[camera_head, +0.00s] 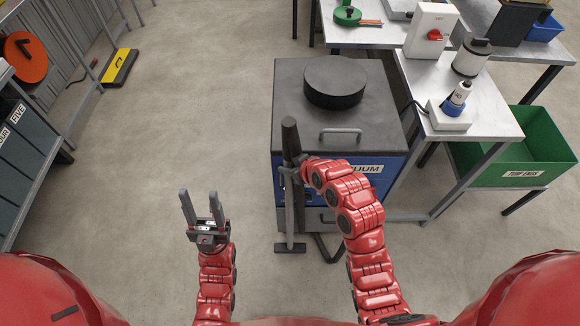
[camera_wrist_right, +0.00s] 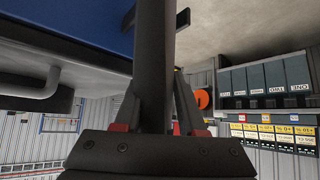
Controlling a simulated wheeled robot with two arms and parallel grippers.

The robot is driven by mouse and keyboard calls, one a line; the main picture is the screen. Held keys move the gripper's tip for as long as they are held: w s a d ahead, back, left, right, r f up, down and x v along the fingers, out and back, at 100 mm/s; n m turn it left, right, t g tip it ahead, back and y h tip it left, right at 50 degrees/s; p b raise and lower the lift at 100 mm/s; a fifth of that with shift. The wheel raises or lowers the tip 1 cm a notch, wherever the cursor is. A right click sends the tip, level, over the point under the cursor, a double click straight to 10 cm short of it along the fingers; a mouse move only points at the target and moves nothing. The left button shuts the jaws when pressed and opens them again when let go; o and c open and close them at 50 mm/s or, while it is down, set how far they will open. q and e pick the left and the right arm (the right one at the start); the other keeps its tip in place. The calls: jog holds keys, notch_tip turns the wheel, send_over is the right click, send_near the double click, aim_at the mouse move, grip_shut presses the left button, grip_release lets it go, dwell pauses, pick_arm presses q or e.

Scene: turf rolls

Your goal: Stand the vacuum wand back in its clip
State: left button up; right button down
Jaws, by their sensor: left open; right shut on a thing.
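The vacuum wand (camera_head: 290,138) has a dark grip at the top and a slim tube running down to a flat foot near the floor. It stands about upright at the front left corner of the grey and blue vacuum cabinet (camera_head: 290,100). My right gripper (camera_head: 297,165) is shut on the wand below its grip. In the right wrist view the dark wand (camera_wrist_right: 155,60) runs between the fingers. I cannot make out the clip or whether the wand sits in it. My left gripper (camera_head: 202,208) is open and empty, left of the cabinet.
A black round lid (camera_head: 335,82) and a handle (camera_head: 340,133) are on the cabinet's top. Grey shelving (camera_head: 25,160) is at the left. The floor between is clear.

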jog(key=shift+w+f, duration=0.1)
jog(key=shift+w, duration=0.75)
notch_tip(320, 180, down, 3)
jog(key=shift+s+r+p, duration=0.1)
jog(key=shift+r+p, duration=0.1)
jog(key=shift+p, duration=0.75)
jog(key=shift+f, duration=0.55)
jog(key=shift+c, duration=2.4)
grip_release()
